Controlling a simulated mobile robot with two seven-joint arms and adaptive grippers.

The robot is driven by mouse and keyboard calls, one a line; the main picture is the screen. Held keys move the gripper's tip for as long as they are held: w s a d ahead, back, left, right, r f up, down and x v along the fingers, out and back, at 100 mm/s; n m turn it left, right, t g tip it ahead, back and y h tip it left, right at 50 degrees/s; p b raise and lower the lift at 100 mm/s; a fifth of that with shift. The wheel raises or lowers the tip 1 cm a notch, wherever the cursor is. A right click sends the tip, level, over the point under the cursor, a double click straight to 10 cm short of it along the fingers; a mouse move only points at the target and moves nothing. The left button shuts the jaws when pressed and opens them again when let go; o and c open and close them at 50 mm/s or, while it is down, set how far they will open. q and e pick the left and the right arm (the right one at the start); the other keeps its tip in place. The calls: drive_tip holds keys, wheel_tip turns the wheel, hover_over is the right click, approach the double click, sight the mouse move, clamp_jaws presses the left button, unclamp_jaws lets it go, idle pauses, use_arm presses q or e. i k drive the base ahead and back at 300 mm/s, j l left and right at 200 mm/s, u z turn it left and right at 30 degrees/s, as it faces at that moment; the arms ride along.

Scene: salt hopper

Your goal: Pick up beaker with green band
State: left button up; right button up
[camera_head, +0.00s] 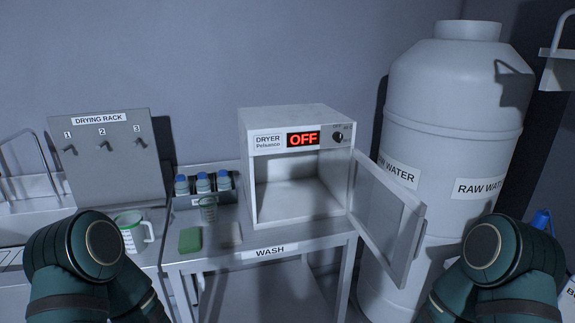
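A small clear beaker (208,211) stands upright on the wash table, in front of the blue-capped bottles. A greenish tint shows on it, but it is too small to make out a band clearly. A larger white jug (131,232) with green markings and a handle stands further left, partly hidden behind my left arm. My two dark green arms come in at the bottom left and bottom right. Neither gripper shows in the head view, and nothing is seen touching the beaker.
A green sponge (190,240) and a pale block (229,235) lie before the beaker. Several blue-capped bottles (202,184) stand in a rack behind. The dryer (295,117) reads OFF, its door (386,217) open to the right, near the raw water tank (455,110). A drying rack (105,160) stands left.

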sight(207, 206)
drive_tip(key=i+j+z, duration=0.25)
drive_tip(key=j, duration=0.2)
drive_tip(key=j+z, duration=0.25)
drive_tip(key=j, duration=0.2)
drive_tip(key=j+z, duration=0.3)
drive_tip(key=j, duration=0.15)
